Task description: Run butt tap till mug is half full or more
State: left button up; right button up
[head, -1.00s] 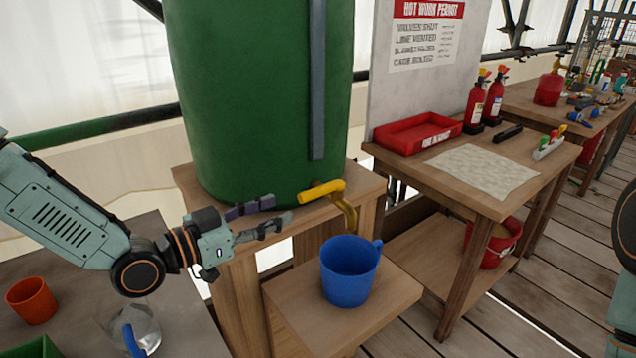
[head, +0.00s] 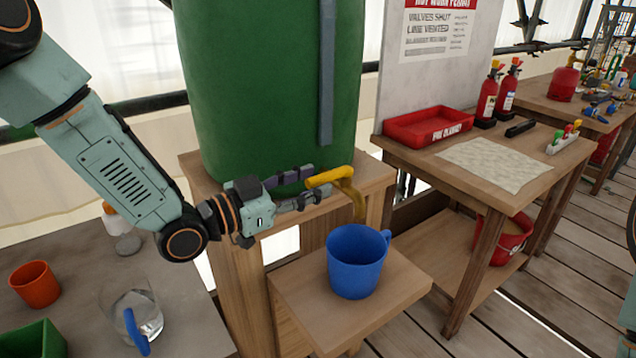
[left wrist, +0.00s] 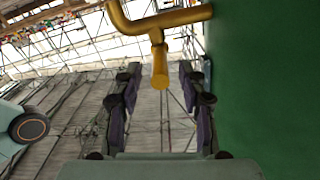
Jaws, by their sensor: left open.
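A green butt (head: 268,90) stands on a wooden stand. Its yellow tap (head: 335,178) sticks out low on the front, with the spout bent down over a blue mug (head: 355,262). The mug stands upright on a lower wooden shelf (head: 300,300); its inside is too dark to tell a level. No stream shows below the spout. My left gripper (head: 312,184) is open, its fingertips close to the yellow handle. In the left wrist view the tap (left wrist: 160,55) lies ahead, its handle end between the open fingers; I cannot tell whether they touch. My right gripper is out of view.
A clear jug (head: 135,312) with a blue handle, an orange cup (head: 35,284) and a green box (head: 38,340) are at lower left. A wooden table (head: 480,205) with a red tray (head: 425,128) and extinguishers stands right of the butt.

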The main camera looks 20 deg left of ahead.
aim_at(341, 173)
pick_arm(q)
jog(key=shift+x, duration=1.55)
jog(key=shift+s+a, duration=0.25)
jog(key=shift+w+d+f, duration=0.1)
jog(key=shift+w+d, duration=0.1)
jog(key=c, duration=0.3)
jog(key=shift+s+a, duration=0.1)
grip_shut()
